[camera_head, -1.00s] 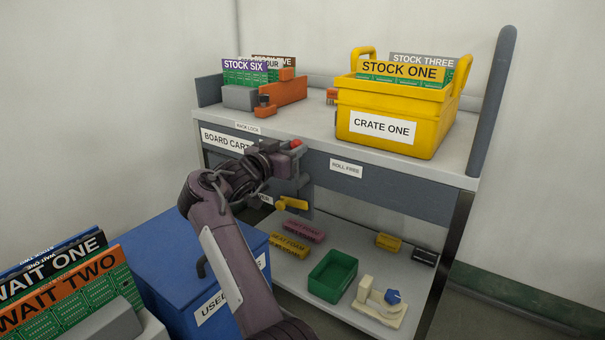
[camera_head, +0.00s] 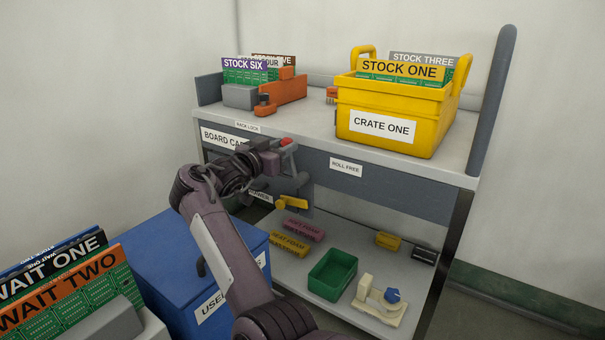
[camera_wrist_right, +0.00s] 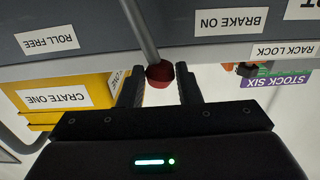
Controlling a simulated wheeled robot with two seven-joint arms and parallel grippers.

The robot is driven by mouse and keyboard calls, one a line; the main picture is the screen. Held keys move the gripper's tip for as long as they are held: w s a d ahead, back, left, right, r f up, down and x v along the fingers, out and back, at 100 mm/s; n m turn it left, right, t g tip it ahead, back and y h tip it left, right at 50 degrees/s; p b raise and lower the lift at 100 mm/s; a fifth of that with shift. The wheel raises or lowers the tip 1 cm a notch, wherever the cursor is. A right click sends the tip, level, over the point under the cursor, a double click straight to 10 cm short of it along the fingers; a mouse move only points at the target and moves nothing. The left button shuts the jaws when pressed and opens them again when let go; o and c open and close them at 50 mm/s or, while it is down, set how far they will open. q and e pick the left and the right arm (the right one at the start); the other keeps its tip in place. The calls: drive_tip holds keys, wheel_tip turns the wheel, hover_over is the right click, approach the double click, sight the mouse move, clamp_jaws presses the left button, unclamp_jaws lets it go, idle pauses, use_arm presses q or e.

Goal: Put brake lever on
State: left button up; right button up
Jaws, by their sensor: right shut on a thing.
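The brake lever is a grey rod (camera_wrist_right: 140,30) with a red ball knob (camera_wrist_right: 160,73), on the front of the cart (camera_head: 400,190). My right gripper (camera_wrist_right: 160,88) is shut on the knob, with a finger on either side of it. In the head view the red knob (camera_head: 285,141) shows at the gripper's tip, and the lever's rod (camera_head: 289,158) shows partly below it. The BRAKE ON label (camera_wrist_right: 231,21) shows in the wrist view but is hidden behind my arm in the head view. The ROLL FREE label (camera_head: 346,167) is to the right. My left gripper is not in view.
A yellow crate (camera_head: 385,125) and an orange board rack (camera_head: 285,91) stand on the cart top. Below the lever is a yellow handle (camera_head: 292,203). The lower shelf holds a green bin (camera_head: 332,274). A blue box (camera_head: 180,265) stands at the left.

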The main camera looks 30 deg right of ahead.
drive_tip(key=shift+w, duration=0.1)
drive_tip(key=shift+w+a+f+b, duration=0.25)
drive_tip(key=shift+w+f+b, duration=0.1)
drive_tip(key=shift+w, duration=0.2)
drive_tip(key=shift+w+a+f+b, duration=0.25)
drive_tip(key=shift+w+f+b, duration=0.1)
drive_tip(key=shift+w, duration=0.2)
drive_tip(key=o, duration=0.7)
drive_tip(key=shift+w+a, duration=0.1)
